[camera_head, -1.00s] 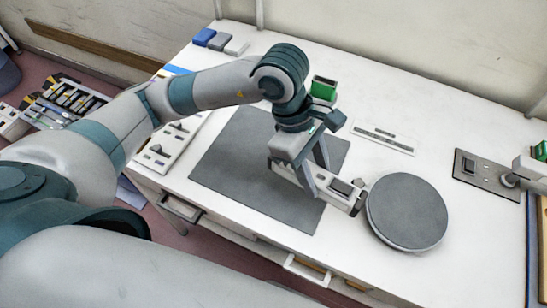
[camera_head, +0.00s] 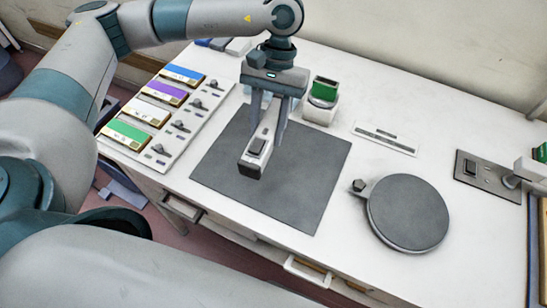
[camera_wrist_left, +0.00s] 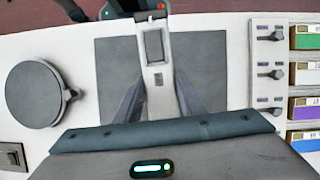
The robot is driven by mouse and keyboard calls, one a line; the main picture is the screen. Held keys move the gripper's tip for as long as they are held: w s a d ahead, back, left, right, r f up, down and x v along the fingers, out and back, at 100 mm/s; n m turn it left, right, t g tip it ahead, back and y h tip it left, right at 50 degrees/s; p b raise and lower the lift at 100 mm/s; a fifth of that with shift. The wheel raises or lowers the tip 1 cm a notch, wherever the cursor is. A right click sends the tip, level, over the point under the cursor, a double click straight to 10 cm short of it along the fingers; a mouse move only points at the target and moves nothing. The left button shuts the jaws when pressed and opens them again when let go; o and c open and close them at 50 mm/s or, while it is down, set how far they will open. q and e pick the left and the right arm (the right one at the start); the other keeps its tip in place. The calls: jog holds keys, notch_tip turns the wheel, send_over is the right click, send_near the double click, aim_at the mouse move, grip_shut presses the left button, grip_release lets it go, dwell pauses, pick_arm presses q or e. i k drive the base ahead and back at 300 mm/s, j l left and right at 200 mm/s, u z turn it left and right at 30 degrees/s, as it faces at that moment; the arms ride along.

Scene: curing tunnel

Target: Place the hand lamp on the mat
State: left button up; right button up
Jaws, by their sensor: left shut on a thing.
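The hand lamp (camera_head: 257,152) is a narrow white body with a dark switch panel and a dark end. My left gripper (camera_head: 267,138) points down and is shut on it, over the upper left part of the dark grey mat (camera_head: 300,190). I cannot tell whether the lamp touches the mat. In the left wrist view the lamp (camera_wrist_left: 157,75) stands out between the fingers with the mat (camera_wrist_left: 212,70) behind it. The lamp's far end overlaps the mat's edge there. My right gripper is not in view.
A round grey disc (camera_head: 408,212) with a small knob lies right of the mat. A green-topped block (camera_head: 322,98) stands behind the mat. A panel with coloured labels and switches (camera_head: 165,110) is at left. A switch plate (camera_head: 485,172) is at right. Most of the mat is bare.

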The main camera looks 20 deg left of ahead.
aim_at(232, 137)
jog(key=j+z, duration=0.3)
jog(key=z, duration=0.15)
jog(key=k+j+z, duration=0.1)
jog(key=j+z, duration=0.15)
jog(key=z, duration=0.15)
jog(key=k+j+z, duration=0.1)
jog(key=j, duration=0.35)
jog(key=k+j, duration=0.35)
jog(key=k+j+z, duration=0.15)
jog(key=j, duration=0.4)
jog(key=k+j+z, duration=0.1)
jog(key=k+j, duration=0.2)
jog(key=i+j, duration=0.1)
jog(key=i, duration=0.35)
